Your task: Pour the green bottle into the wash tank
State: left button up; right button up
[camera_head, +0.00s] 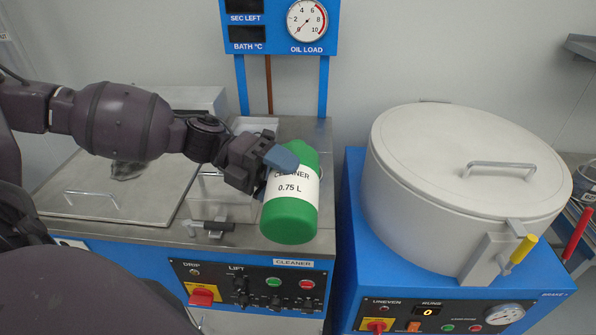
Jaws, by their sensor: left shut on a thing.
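The green bottle (290,221) has a white label reading "CLEANER 0.75 L". My left gripper (280,160) is shut on its upper part, and a grey-blue fingertip shows across it. The bottle is close to upright with a slight tilt, in front of the right part of the steel top of the left blue machine; its exact height above the top is hard to tell. This machine, labelled "CLEANER", appears to be the wash tank (140,232). A flat steel lid (95,190) with a handle covers its left part. My right gripper is not in view.
A clear box or basket (207,205) with a dark handle is partly hidden behind my left gripper. A large lidded drum (440,150) stands on the right blue machine. A panel with a dial (306,20) rises on posts behind. Switches line the left machine's front (245,285).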

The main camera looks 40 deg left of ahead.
pick_arm(q)
jog(key=shift+w+a, duration=0.1)
jog(key=shift+w, duration=0.05)
dwell(0.4)
jog(key=shift+w+n, duration=0.1)
jog(key=shift+n, duration=0.2)
jog(key=shift+s, duration=0.2)
jog(key=shift+w, duration=0.1)
